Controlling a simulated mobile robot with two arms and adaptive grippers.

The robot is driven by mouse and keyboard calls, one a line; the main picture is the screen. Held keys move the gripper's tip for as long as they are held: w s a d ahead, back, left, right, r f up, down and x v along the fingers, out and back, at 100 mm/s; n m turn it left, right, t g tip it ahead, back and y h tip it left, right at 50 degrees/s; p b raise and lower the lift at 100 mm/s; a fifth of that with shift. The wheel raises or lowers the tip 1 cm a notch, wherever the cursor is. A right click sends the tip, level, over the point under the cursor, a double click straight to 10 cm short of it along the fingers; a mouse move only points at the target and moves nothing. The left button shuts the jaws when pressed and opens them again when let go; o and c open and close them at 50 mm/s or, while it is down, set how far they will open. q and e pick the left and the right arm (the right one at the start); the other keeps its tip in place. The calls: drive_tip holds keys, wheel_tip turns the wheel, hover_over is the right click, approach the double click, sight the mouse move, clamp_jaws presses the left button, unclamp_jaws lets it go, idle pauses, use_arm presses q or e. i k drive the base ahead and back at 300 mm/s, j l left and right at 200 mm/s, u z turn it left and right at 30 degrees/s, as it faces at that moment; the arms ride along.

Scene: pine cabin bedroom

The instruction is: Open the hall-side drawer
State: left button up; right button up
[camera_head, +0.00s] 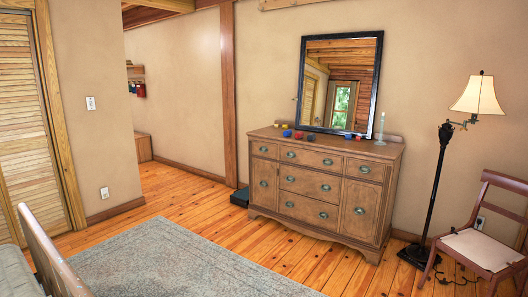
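A brown wooden dresser (273,208) stands against the back wall, right of centre. Its front has several drawers with green oval pulls, and all of them look shut. The small top-left drawer (265,149), on the side near the hall opening, is flush with the front. The small top-right drawer (366,169) is flush too. Doors or panels with one pull each flank the middle drawers. Neither of my grippers shows in the view.
Several small coloured items and a glass candlestick (380,128) stand on the dresser with a black-framed mirror (304,88). A floor lamp (439,180) and chair (485,247) are at right. A rug (170,262) covers the front floor; a bed frame (50,255) is left.

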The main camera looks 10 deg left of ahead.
sight(269, 150)
drive_tip(key=i+l+z, duration=0.1)
drive_tip(key=i+l, duration=0.15)
drive_tip(key=i, duration=0.2)
drive_tip(key=i+l+z, duration=0.1)
drive_tip(key=i, duration=0.4)
drive_tip(key=i+u, duration=0.2)
drive_tip(key=i, duration=0.35)
drive_tip(key=i+u, duration=0.2)
drive_tip(key=i, duration=0.35)
drive_tip(key=i+u, duration=0.2)
drive_tip(key=i, duration=0.35)
drive_tip(key=i+l+u, duration=0.2)
drive_tip(key=i, duration=0.3)
